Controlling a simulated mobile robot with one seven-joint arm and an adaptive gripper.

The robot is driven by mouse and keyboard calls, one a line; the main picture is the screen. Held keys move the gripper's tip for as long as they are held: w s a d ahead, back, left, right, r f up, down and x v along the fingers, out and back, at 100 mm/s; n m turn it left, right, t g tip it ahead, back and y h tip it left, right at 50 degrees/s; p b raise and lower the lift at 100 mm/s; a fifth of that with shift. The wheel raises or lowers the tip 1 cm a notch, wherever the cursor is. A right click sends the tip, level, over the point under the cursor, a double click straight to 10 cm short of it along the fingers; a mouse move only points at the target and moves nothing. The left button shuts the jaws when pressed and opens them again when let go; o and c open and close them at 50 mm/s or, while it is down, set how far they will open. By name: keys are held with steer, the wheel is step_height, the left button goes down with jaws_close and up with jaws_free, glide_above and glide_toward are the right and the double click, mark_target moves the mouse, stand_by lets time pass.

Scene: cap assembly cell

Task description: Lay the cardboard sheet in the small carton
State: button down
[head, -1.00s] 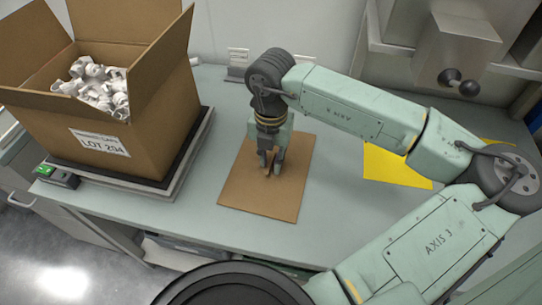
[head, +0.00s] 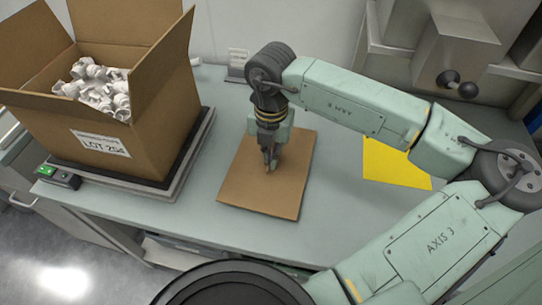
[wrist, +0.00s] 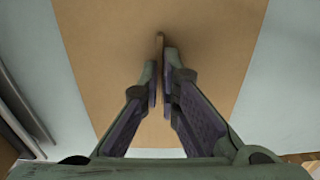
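The cardboard sheet (head: 245,185) is flat and brown and lies level at the middle of the bench; I cannot tell whether it is slightly raised. A thin brown tab stands up from its middle and shows in the wrist view (wrist: 160,43). My gripper (head: 270,164) points down at the middle of the sheet. In the wrist view its fingers (wrist: 160,80) are closed on the tab, with the sheet spread out behind them. The only carton in view (head: 150,125) is open, stands at the left with its flaps up, and holds many white plastic parts.
The carton stands on a dark-topped scale (head: 180,172) with a green-lit box (head: 58,176) at its front left. A yellow sheet (head: 392,165) lies right of the cardboard. Bare bench (head: 335,210) lies between and in front. A grey fixture (head: 450,60) is at the back right.

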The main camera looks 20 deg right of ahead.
steer(key=shift+r+p, duration=1.1)
steer(key=shift+r, duration=2.1)
